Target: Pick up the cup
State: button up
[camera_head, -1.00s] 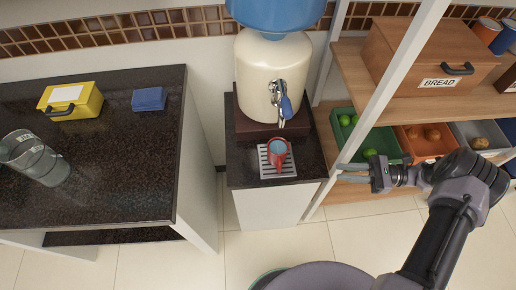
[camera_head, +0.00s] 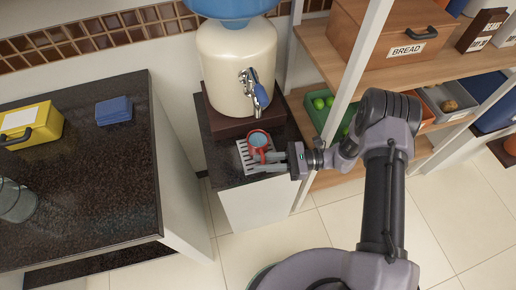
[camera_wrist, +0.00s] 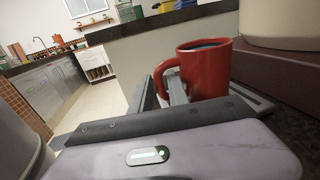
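The red cup (camera_head: 259,139) stands upright on the slatted drip tray (camera_head: 243,159) under the dispenser tap; its inside looks blue. In the wrist view the cup (camera_wrist: 207,70) is close ahead, right of centre, with its handle (camera_wrist: 160,78) facing left and toward me. My gripper (camera_head: 262,163) reaches in from the right at the cup's near side. In the wrist view its two fingers (camera_wrist: 161,92) are apart, one left of the handle and one by the handle's opening. I cannot tell whether either touches the cup.
The water dispenser (camera_head: 238,68) with its tap (camera_head: 256,90) stands right behind the cup. A dark counter (camera_head: 90,180) with a yellow box (camera_head: 30,122), a blue block (camera_head: 114,110) and glass (camera_head: 14,200) is left. Shelves with a bread box (camera_head: 385,40) and bins are right.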

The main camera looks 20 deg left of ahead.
grip_shut()
dwell(1.4)
